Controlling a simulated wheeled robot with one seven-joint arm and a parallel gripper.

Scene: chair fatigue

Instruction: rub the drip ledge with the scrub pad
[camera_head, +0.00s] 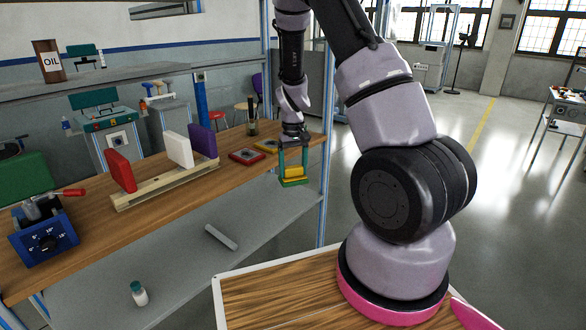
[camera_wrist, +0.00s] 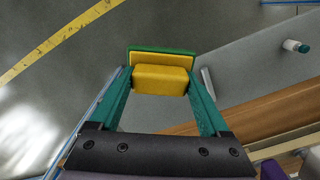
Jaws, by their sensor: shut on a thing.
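My gripper (camera_head: 293,170) is shut on the scrub pad (camera_head: 295,172), a yellow block with a green layer. The pad hangs in the air just beyond the wooden bench's front edge, near its far right end and a blue post. In the wrist view the scrub pad (camera_wrist: 162,80) sits between the two green fingers of my gripper (camera_wrist: 161,72). A short grey bar (camera_head: 220,237) rests on the grey lower shelf (camera_head: 250,215), well apart from the pad. I cannot tell whether this bar or another edge is the drip ledge.
The wooden bench (camera_head: 90,235) bears a rack with red, white and purple plates (camera_head: 180,150), flat red and dark blocks (camera_head: 247,156), and a blue dial device (camera_head: 45,240). Open floor (camera_head: 500,220) lies to the right.

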